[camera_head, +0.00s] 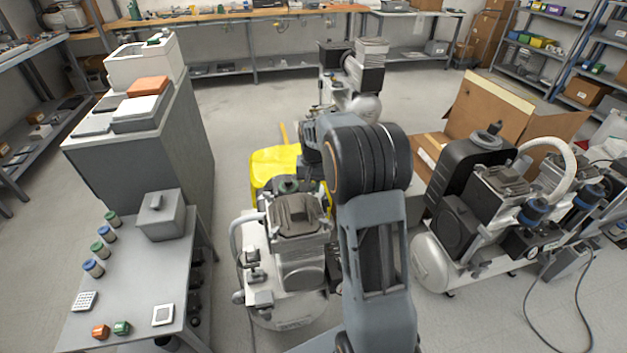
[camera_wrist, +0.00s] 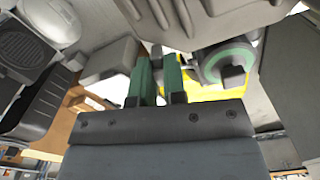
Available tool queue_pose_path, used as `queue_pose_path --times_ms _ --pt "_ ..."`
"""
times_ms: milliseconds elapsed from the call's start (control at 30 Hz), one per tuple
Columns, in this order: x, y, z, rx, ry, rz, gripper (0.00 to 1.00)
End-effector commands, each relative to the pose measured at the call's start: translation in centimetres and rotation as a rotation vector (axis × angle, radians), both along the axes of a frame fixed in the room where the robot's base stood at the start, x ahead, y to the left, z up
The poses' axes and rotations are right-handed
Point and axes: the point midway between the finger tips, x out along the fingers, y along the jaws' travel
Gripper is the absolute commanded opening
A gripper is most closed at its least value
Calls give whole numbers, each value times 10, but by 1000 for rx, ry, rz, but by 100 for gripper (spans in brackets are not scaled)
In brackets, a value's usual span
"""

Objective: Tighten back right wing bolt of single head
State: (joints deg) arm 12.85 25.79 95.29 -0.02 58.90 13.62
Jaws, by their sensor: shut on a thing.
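The single-head compressor (camera_head: 298,218) stands in the middle of the head view, on a pale tank, partly covered by my arm. In the wrist view its grey housing (camera_wrist: 200,18) fills the top edge. My gripper (camera_wrist: 157,62) shows there with two green fingers, close together and pointing at the housing. They are shut on a small grey wing bolt (camera_wrist: 157,50), which is mostly hidden between them. Which corner bolt it is cannot be told from this close view alone. In the head view my arm hides the fingertips and the bolt.
A round green-ringed part (camera_wrist: 228,62) sits just right of the fingers. A yellow object (camera_head: 274,163) lies behind the compressor. Another compressor (camera_head: 470,225) stands at right beside an open cardboard box (camera_head: 510,110). A grey table (camera_head: 150,265) stands at left.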

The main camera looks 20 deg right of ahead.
Motion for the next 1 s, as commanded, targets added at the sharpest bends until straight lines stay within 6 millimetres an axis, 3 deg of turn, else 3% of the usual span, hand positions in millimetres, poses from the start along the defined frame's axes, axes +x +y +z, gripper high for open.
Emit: queue_pose_path --times_ms 500,1000 --pt "0 1 1 1 3 -401 0" --pt "0 1 0 1 2 -536 0"
